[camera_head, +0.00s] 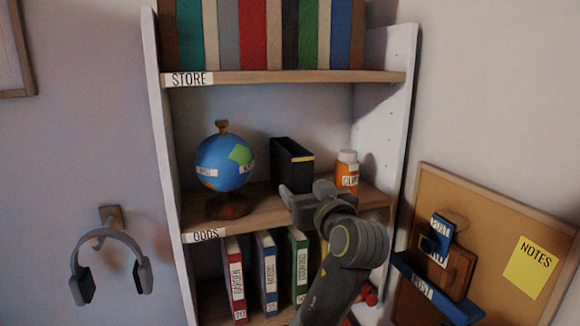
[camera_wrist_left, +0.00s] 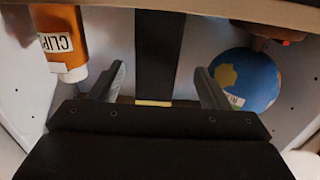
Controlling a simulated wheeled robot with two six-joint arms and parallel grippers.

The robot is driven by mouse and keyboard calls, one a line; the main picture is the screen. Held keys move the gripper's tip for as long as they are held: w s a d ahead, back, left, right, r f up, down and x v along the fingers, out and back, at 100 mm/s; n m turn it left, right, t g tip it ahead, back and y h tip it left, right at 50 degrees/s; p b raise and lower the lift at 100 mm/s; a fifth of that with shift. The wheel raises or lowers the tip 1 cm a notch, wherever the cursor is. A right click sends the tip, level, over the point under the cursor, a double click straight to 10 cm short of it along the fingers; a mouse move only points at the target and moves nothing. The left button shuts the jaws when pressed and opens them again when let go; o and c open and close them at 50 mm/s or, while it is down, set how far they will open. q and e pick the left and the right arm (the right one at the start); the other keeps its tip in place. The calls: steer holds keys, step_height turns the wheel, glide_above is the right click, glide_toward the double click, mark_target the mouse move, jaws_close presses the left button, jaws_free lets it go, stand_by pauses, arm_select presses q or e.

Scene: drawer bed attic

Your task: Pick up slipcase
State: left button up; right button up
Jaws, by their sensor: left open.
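The slipcase (camera_head: 290,162) is a black upright box with a thin yellow-tan edge, on the middle shelf marked ODDS. My left gripper (camera_head: 308,188) is in front of its lower part and hides some of its base. In the left wrist view, which is upside down, the dark slipcase (camera_wrist_left: 158,55) stands between the two spread fingers of my left gripper (camera_wrist_left: 162,85). Wall shows between each finger and the slipcase, and I see no contact. My right gripper is in neither view.
A blue globe (camera_head: 224,162) stands left of the slipcase and an orange CLIPS bottle (camera_head: 347,172) right of it. The top shelf (camera_head: 290,76) runs above. Books (camera_head: 268,272) fill the lower shelf.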

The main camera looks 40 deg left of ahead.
mark_target(301, 183)
arm_select(q)
steer(key=x, duration=0.1)
steer(key=p+x, duration=0.1)
steer(key=shift+a+r, duration=0.2)
steer(key=shift+a, duration=0.05)
steer(key=shift+w+a+f, duration=0.15)
steer(key=shift+w+a, duration=0.15)
steer(key=shift+a, duration=0.15)
steer(key=shift+w+a+r+p, duration=0.2)
steer(key=shift+w+a+p, duration=0.1)
steer(key=shift+p, duration=0.35)
steer(key=p+x, duration=0.3)
steer(key=shift+w+a+r, duration=0.15)
steer(key=shift+w+a, duration=0.1)
steer(key=shift+a, duration=0.05)
steer(key=shift+w+a, duration=0.15)
steer(key=shift+a, duration=0.15)
steer(key=shift+d, duration=0.1)
steer(key=c, duration=1.1)
steer(key=shift+c, duration=0.8)
